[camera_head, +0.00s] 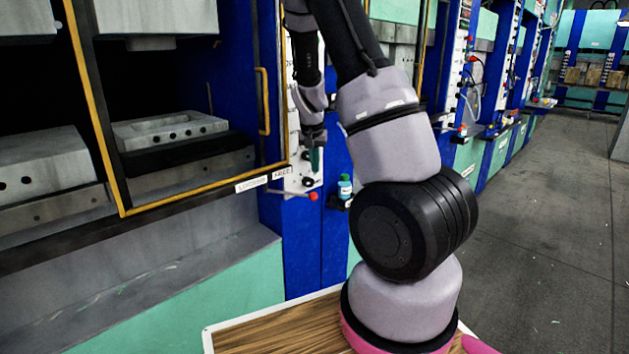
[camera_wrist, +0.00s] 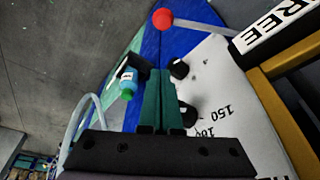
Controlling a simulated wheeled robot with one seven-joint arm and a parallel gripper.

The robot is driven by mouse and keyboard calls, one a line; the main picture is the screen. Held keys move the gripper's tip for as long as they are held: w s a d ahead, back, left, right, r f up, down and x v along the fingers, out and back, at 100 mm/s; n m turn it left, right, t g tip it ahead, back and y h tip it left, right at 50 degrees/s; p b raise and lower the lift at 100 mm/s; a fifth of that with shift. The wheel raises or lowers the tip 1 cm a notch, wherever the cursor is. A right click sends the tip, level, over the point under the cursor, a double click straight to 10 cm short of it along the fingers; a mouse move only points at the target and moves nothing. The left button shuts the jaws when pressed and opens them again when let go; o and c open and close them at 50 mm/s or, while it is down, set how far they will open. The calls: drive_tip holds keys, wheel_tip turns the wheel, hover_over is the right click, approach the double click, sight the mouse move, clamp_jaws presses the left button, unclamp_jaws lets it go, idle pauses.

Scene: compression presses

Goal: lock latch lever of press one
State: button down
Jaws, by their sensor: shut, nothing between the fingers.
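The latch lever of the near press is a thin grey rod with a red ball end (camera_head: 313,196). It sticks out to the right just below the FREE label (camera_head: 282,172), at the lower right corner of the yellow-edged door. The red ball also shows in the wrist view (camera_wrist: 162,18), with its rod running right to the FREE label (camera_wrist: 272,24). My gripper (camera_head: 315,160) is shut and empty in front of the white control panel, above the ball in the head view. In the wrist view its teal fingers (camera_wrist: 160,78) point toward the ball, with a visible gap.
The LOCKED label (camera_head: 251,184) sits left of FREE. A blue bottle (camera_head: 345,186) stands in a black holder right of the lever, close to my fingers in the wrist view (camera_wrist: 128,82). Black knobs (camera_wrist: 179,69) are on the panel. The floor (camera_head: 540,230) at right is clear.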

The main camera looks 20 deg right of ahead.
drive_tip(key=x, duration=1)
drive_tip(key=shift+s+a+r, duration=0.2)
drive_tip(key=shift+s+a, duration=0.2)
drive_tip(key=shift+s, duration=0.2)
drive_tip(key=shift+s+a+r, duration=0.25)
drive_tip(key=shift+s+a, duration=0.2)
drive_tip(key=shift+s, duration=0.15)
drive_tip(key=shift+s+a+r, duration=0.2)
drive_tip(key=shift+s+a, duration=0.2)
drive_tip(key=shift+s, duration=0.2)
drive_tip(key=shift+a, duration=0.1)
